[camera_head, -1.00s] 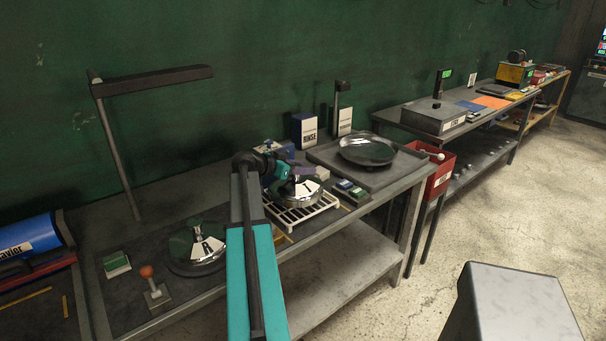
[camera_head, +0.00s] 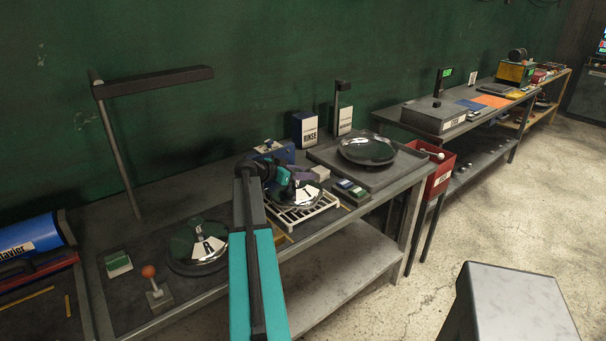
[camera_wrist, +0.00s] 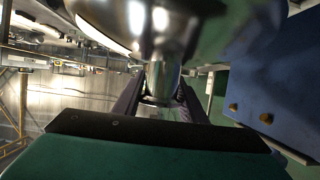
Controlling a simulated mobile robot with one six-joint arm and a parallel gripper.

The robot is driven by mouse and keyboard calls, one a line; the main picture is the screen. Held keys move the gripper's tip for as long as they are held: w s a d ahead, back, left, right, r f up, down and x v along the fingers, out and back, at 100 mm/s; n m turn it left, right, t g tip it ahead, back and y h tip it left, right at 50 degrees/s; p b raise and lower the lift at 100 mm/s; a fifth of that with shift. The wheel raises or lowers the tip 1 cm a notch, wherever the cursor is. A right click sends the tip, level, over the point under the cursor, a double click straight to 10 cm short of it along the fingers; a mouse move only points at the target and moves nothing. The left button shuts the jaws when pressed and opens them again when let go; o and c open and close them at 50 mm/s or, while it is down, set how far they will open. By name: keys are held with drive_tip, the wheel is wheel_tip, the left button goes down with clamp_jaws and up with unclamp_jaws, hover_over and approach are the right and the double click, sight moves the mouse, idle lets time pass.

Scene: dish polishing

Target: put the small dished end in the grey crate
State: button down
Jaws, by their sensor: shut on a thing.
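The small dished end, a shiny metal dish (camera_head: 310,198) with a white patch, is at the white rack (camera_head: 297,222) in the head view. My gripper (camera_head: 288,188) is at its left side. In the wrist view my gripper (camera_wrist: 160,98) is shut on a shiny metal neck below the rounded metal body (camera_wrist: 135,20). Whether the dish touches the rack cannot be told. A grey box (camera_head: 433,116) with a label stands on the far table; I cannot tell whether it is the grey crate.
A larger dish (camera_head: 185,262) lies left of my arm, near a red-knobbed stand (camera_head: 152,283). Another dish (camera_head: 367,148) sits on a dark tray (camera_head: 400,170). A blue box (camera_head: 277,151) stands close behind my gripper. A red bin (camera_head: 440,180) hangs between the tables.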

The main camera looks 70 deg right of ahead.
drive_tip(key=c, duration=1.1)
unclamp_jaws()
drive_tip(key=shift+f, duration=0.1)
drive_tip(key=shift+p, duration=0.6)
drive_tip(key=shift+a, duration=0.1)
drive_tip(key=b+v, duration=0.2)
drive_tip(key=v, duration=0.1)
drive_tip(key=shift+a+f, duration=0.2)
drive_tip(key=b+v, duration=0.3)
drive_tip(key=v, duration=0.7)
drive_tip(key=shift+w+a, duration=0.1)
drive_tip(key=shift+a, duration=0.15)
